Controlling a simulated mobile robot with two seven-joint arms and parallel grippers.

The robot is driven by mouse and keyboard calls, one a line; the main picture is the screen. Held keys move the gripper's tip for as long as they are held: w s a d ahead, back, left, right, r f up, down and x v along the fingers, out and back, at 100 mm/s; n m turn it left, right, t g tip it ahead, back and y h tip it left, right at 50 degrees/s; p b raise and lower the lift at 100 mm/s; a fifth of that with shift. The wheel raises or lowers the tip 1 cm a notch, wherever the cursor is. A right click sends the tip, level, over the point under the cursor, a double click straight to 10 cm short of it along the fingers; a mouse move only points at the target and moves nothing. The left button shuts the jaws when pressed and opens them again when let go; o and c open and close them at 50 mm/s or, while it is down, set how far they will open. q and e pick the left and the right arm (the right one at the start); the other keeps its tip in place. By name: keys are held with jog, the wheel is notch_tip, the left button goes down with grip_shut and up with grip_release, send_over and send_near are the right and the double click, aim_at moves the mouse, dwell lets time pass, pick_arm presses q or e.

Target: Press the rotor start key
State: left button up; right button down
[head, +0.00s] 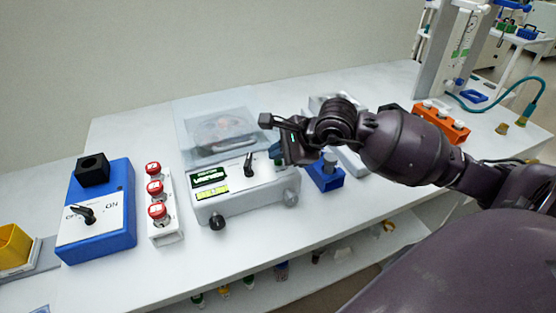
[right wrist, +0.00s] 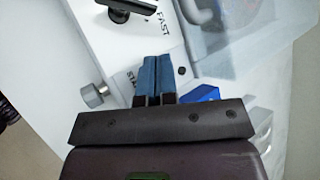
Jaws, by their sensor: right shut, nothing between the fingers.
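The rotor machine (head: 235,198) is a white box with a green display (head: 208,177), a black lever knob (head: 249,160) and a clear lid (head: 220,105) behind. My right gripper (head: 277,153) is over the right end of its front panel, with blue fingertips together and nothing between them. In the right wrist view the shut fingertips (right wrist: 153,62) lie over the white panel (right wrist: 95,40), beside a partly covered label starting "ST". The black knob (right wrist: 130,5) and the word "FAST" are above. The start key itself is not visible; I cannot tell whether the fingers touch the panel. My left gripper is out of view.
A white strip with red buttons (head: 157,188) and a blue switch box (head: 115,215) stand to the left. A blue block (head: 325,178) sits close to the right of the machine. An orange rack (head: 440,124) is farther right. The table front is mostly clear.

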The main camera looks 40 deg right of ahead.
aim_at(279, 163)
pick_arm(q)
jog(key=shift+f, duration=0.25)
pick_arm(e)
jog(key=shift+f, duration=0.25)
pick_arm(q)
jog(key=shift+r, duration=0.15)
pick_arm(e)
jog(key=shift+r, duration=0.15)
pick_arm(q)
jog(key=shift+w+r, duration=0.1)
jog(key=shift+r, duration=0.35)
pick_arm(e)
jog(key=shift+r, duration=0.7)
jog(key=shift+r+p, duration=1.45)
jog(key=shift+r, duration=1.1)
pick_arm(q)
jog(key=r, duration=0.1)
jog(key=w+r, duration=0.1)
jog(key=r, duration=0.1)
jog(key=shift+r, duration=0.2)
pick_arm(e)
jog(key=shift+s+f, duration=0.1)
